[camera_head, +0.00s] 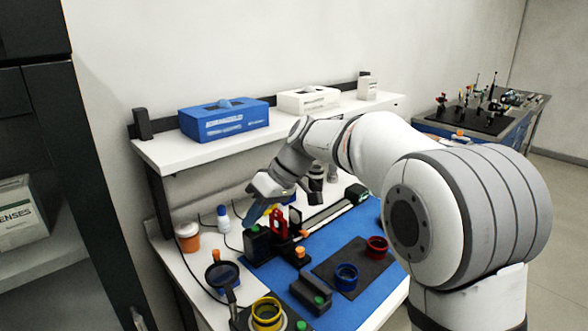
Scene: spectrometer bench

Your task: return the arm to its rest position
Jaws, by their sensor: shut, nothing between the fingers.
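My arm reaches from the right over the bench, bent and extended, with large white and grey links. My gripper (254,213) points down and left above the back left of the blue mat (338,235). It is shut and empty. Its fingertips are close to a black block with a green top and a red upright part (279,222); I cannot tell whether they touch. My wrist and forearm hide part of the bench behind and the mat's right side.
The shelf (190,154) holds a blue box (224,122) and white box (308,101) behind my arm. An orange jar (187,238) stands left; a dark cabinet (100,200) edges the left.

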